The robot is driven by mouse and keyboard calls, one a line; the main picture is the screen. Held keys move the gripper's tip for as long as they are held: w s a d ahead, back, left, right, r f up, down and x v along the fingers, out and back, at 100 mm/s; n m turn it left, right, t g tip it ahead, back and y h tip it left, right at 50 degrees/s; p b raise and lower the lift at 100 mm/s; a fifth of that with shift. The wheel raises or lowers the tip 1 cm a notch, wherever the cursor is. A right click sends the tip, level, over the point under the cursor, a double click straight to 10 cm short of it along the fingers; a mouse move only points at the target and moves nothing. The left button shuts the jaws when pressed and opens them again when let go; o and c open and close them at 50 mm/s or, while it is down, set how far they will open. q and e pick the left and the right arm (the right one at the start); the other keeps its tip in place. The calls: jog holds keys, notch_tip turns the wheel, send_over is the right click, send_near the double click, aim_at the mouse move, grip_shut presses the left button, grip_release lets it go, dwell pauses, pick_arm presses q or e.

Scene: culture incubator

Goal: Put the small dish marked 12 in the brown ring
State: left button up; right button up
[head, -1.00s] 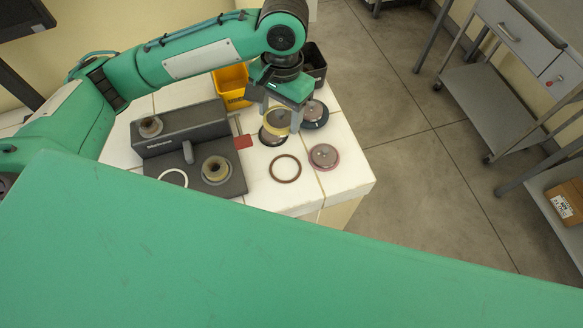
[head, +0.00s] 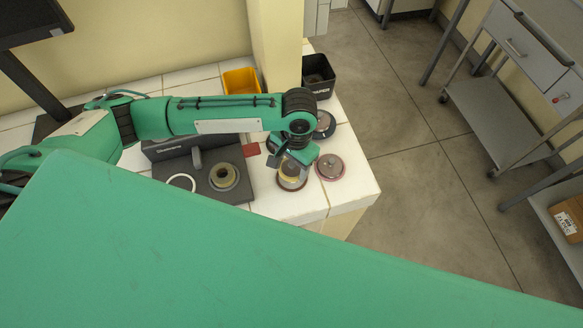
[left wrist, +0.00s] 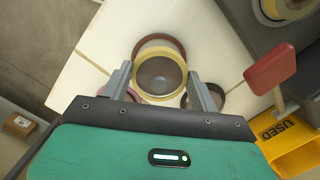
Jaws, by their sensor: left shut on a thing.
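My left gripper (head: 292,170) is shut on a small round dish with a pale yellow rim (head: 291,182). In the left wrist view the dish (left wrist: 160,77) sits between the two fingers, one on each side of its rim. No number on it can be read. The brown ring (left wrist: 157,39) lies on the white worktop, and its far arc shows past the dish. The dish covers much of the ring, and I cannot tell whether it is above the ring or touching it. My right gripper is not in view.
A pinkish dish (head: 330,167) lies right of the gripper, and a dark blue one (head: 325,124) behind it. Yellow (head: 240,82) and black (head: 321,77) bins stand behind.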

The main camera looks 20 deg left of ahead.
aim_at(291, 169)
pick_arm(q)
notch_tip(291, 169, down, 3)
jog(key=shift+f, duration=0.1)
jog(key=o, duration=1)
jog(key=shift+f, duration=0.1)
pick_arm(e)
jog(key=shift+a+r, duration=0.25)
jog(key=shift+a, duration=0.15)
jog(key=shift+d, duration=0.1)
pick_arm(q)
jog(key=shift+r, duration=0.4)
jog(key=r, duration=0.3)
jog(key=w+r+b, duration=0.1)
jog(key=r, duration=0.6)
jog(key=shift+w+d+r+b, duration=0.15)
jog(key=shift+d+r+b, duration=0.1)
jog(key=shift+d+b, duration=0.1)
jog(key=shift+r, duration=0.5)
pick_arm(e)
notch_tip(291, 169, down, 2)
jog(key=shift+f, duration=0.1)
